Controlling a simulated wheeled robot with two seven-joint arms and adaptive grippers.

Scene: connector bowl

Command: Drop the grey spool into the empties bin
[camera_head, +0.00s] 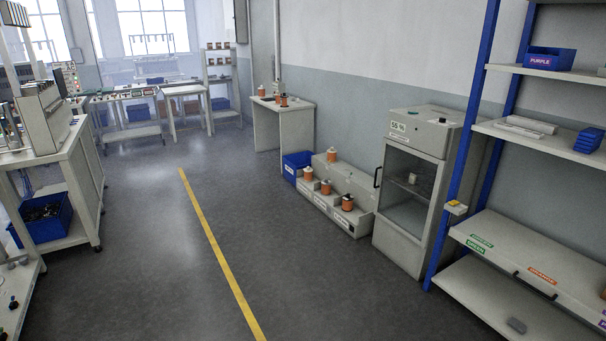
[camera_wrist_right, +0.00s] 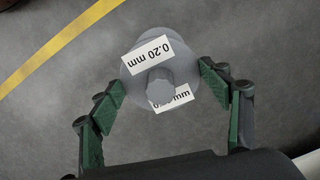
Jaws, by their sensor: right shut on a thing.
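In the right wrist view, my right gripper (camera_wrist_right: 161,84) is shut on the grey spool (camera_wrist_right: 158,48), with a finger on each side of it. The spool carries white labels reading 0.20 mm and is held above the grey floor. Neither gripper shows in the head view. A blue bin (camera_head: 292,170) with a white label stands on the floor at the left end of the stepped spool rack. The label is too small to read, so I cannot tell for sure that it is the empties bin.
The stepped rack (camera_head: 358,186) holds several orange spools. A grey cabinet (camera_head: 420,140) with a glass door stands right of it, then a blue-framed shelf (camera_head: 520,128). Workbenches (camera_head: 62,165) line the left. The floor (camera_head: 250,225) with its yellow line (camera_head: 213,239) is clear.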

